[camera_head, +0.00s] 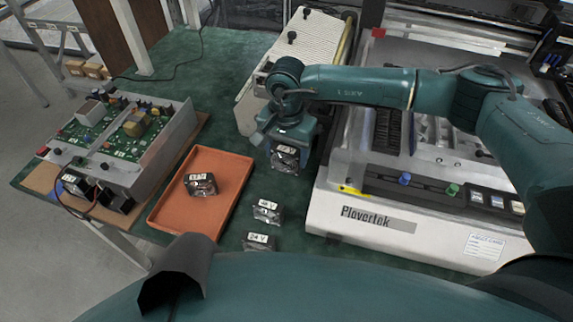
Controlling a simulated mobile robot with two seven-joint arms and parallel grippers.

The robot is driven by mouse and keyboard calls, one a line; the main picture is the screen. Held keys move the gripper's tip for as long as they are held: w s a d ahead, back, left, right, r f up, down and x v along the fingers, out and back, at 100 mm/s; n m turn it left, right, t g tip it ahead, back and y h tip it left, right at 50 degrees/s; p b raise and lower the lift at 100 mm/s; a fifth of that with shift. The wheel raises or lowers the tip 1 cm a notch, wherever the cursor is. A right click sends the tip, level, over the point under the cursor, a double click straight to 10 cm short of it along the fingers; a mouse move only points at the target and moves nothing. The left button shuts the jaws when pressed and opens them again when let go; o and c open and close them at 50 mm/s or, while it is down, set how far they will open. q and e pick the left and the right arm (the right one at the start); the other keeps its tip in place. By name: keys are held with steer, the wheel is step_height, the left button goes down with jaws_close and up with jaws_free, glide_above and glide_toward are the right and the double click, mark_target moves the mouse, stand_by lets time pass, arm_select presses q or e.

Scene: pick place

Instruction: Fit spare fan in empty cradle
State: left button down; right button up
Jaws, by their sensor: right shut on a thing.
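My right gripper (285,142) is shut on a small black fan (286,162) with a white label and holds it above the green table. The label on this fan is too small to read. Another black fan (201,186) lies in the orange tray (221,162). Two more fans stand on the table right of the tray, one marked 48 V (267,212) and one marked 24 V (258,243). At the left is an open metal chassis (172,135) with dark fan-like units (76,184) along its near edge. I cannot tell which place there is an empty cradle. My left gripper is not in view.
A large grey Plovertek machine (420,228) fills the right side. A ribbed cream unit (312,42) stands behind my right gripper. Small boxes (90,68) sit at the far left. Green table (190,65) is clear behind the tray.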

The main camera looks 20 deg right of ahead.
mark_target(286, 150)
steer(key=shift+r, duration=0.9)
steer(key=shift+r+p, duration=1)
steer(key=shift+r, duration=0.8)
